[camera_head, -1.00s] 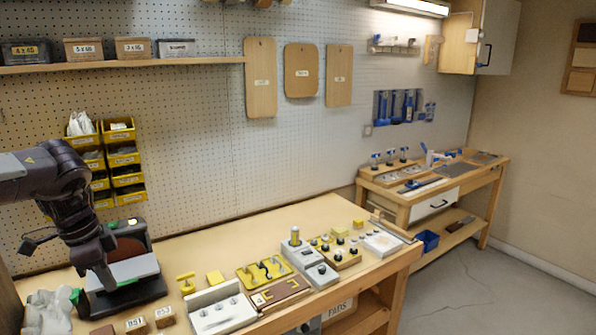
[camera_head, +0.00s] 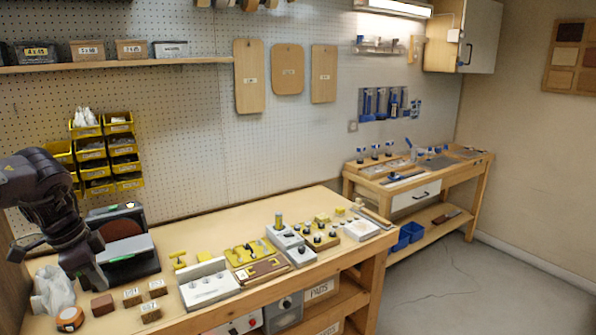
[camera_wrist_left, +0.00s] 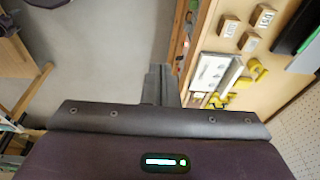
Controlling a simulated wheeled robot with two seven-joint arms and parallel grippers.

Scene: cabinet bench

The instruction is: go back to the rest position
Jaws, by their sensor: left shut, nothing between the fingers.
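My left arm comes in from the left in the head view, and its gripper (camera_head: 97,281) points down at the left end of the wooden workbench (camera_head: 215,231). It is shut and empty, in front of the black sander-like machine with a brown disc. In the left wrist view the shut fingers of my left gripper (camera_wrist_left: 160,85) show over the grey floor beside the bench edge. My right gripper is not in view.
The black machine (camera_head: 140,262), a clear plastic bag (camera_head: 52,290), small wooden blocks (camera_head: 131,298) and a grey-white fixture (camera_head: 208,288) stand near the gripper. Yellow bins (camera_head: 90,150) hang behind. Open floor (camera_head: 480,290) lies right.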

